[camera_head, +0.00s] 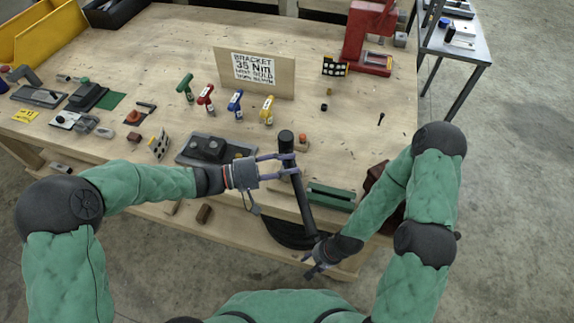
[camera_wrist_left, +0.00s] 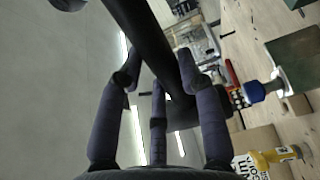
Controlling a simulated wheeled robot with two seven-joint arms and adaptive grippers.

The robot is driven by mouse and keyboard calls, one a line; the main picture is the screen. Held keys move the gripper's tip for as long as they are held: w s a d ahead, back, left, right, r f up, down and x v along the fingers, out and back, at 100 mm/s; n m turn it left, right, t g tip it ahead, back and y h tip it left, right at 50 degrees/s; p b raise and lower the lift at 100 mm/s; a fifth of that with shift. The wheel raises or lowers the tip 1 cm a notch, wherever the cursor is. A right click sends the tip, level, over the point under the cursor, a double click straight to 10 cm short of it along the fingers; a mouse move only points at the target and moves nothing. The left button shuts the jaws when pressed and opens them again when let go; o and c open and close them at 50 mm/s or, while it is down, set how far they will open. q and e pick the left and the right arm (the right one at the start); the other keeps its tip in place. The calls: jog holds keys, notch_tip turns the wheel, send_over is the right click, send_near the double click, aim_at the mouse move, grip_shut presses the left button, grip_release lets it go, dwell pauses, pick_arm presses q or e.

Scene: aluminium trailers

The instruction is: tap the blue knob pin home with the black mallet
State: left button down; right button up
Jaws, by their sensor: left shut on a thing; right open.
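My left gripper (camera_head: 290,164) is shut on a long black shaft, seemingly the black mallet (camera_head: 299,190), and holds it near its thick upper end over the bench's front edge. The shaft slants down toward my right gripper (camera_head: 314,262), which is open beside its lower end; I cannot tell whether they touch. In the left wrist view the black shaft (camera_wrist_left: 143,35) crosses between the fingers (camera_wrist_left: 160,75). A blue-topped piece (camera_head: 235,101) stands in a row between red and yellow ones; I cannot tell whether it is the blue knob pin.
A wooden sign (camera_head: 283,78) stands behind the coloured row. A red press (camera_head: 368,40) stands at the back right, a yellow bin (camera_head: 45,35) at the far left. The bench's back middle is clear.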

notch_tip(320, 180, down, 4)
jog(key=b, duration=0.4)
jog(key=shift+s, duration=0.15)
dwell(0.3)
